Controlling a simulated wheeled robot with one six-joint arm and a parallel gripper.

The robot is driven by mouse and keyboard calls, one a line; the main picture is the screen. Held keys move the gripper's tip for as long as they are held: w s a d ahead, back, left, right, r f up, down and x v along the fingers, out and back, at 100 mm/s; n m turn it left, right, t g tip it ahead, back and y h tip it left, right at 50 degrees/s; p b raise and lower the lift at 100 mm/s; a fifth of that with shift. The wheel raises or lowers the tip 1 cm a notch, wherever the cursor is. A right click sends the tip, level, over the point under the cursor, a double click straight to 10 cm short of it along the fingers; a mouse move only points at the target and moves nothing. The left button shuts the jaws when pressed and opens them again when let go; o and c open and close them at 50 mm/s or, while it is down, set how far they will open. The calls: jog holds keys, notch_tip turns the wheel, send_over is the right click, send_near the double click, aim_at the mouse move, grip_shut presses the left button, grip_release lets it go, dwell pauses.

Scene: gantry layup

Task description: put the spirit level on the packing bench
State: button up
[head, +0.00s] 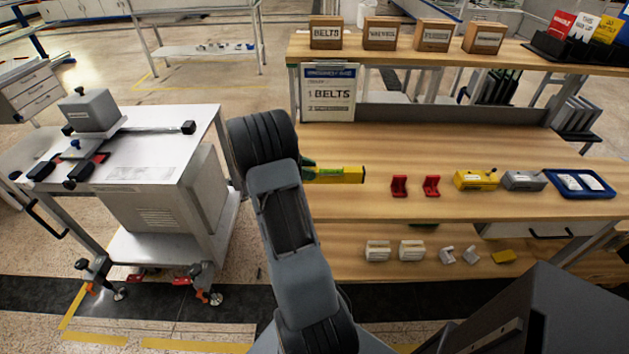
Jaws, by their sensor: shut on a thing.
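The yellow spirit level (342,175) juts out to the right from behind my arm, lying level in the picture against the wooden top of the packing bench (370,205). Its left part is hidden by my arm. My gripper (308,168) is mostly hidden behind my own arm links; only a small dark green part shows at the level's near-arm end. It is shut on the spirit level. I cannot tell whether the level touches the bench top or is held just above it.
Red brackets (399,186), a yellow block (476,179), a grey block (523,180) and a blue tray (581,183) stand on the bench to the right. Labelled boxes (380,33) line the upper shelf. A metal cart (170,180) stands at left.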

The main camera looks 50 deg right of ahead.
jog(key=shift+s+d+f, duration=0.2)
jog(key=shift+d+f, duration=0.2)
jog(key=shift+f, duration=0.15)
jog(key=shift+s+d+f, duration=0.2)
jog(key=shift+d+f, duration=0.2)
jog(key=shift+f, duration=0.1)
jog(key=shift+d+f, duration=0.1)
jog(key=shift+f, duration=1.5)
jog(key=shift+f, duration=0.1)
jog(key=o, duration=1)
jog(key=shift+o, duration=0.2)
